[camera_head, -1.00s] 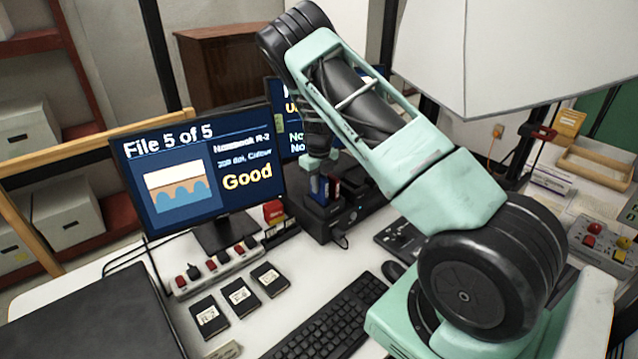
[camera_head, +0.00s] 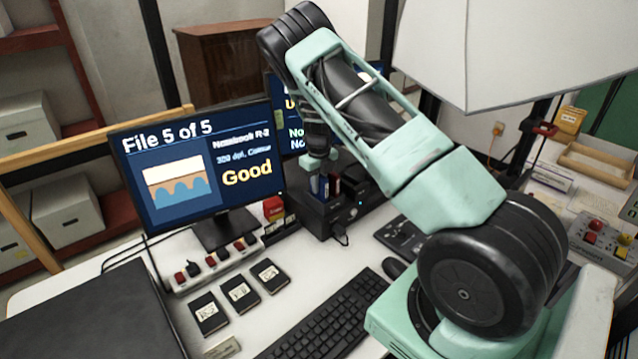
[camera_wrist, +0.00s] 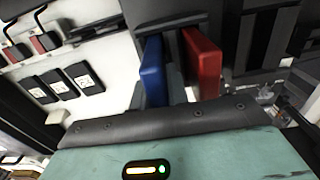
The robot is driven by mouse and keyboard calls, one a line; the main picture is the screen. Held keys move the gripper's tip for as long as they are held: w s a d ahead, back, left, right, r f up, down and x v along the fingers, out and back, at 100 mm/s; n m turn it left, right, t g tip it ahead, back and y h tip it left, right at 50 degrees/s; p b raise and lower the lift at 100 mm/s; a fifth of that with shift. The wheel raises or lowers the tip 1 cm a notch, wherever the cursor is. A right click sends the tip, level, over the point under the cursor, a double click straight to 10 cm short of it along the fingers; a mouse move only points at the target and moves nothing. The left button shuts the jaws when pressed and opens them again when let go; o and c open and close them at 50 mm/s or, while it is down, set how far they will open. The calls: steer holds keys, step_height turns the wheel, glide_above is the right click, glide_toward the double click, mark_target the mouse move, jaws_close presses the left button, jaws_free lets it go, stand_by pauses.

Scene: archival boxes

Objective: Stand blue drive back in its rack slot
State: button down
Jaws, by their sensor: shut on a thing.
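The blue drive (camera_head: 324,187) stands roughly upright at the black rack (camera_head: 345,212), beside a red drive (camera_head: 335,186). In the wrist view the blue drive (camera_wrist: 152,72) is left of the red drive (camera_wrist: 203,62), with a gap between them. My gripper (camera_head: 319,182) is at the rack and shut on the blue drive. In the wrist view a grey finger of my gripper (camera_wrist: 157,90) shows in the gap; the other finger is mostly hidden. The blue drive's far end meets the rack's dark face (camera_wrist: 150,12); how deep it sits in a slot I cannot tell.
A monitor (camera_head: 198,170) reading "File 5 of 5" and "Good" stands left of the rack. Several black drives (camera_head: 240,290) lie on the white desk in front of it. A keyboard (camera_head: 320,320) and a mouse (camera_head: 394,267) are nearer. A second monitor is behind my arm.

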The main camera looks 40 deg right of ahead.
steer(key=shift+f, duration=0.2)
steer(key=c, duration=1.3)
jaws_free()
step_height(320, 180, up, 17)
steer(key=b, duration=0.3)
steer(key=shift+r, duration=0.2)
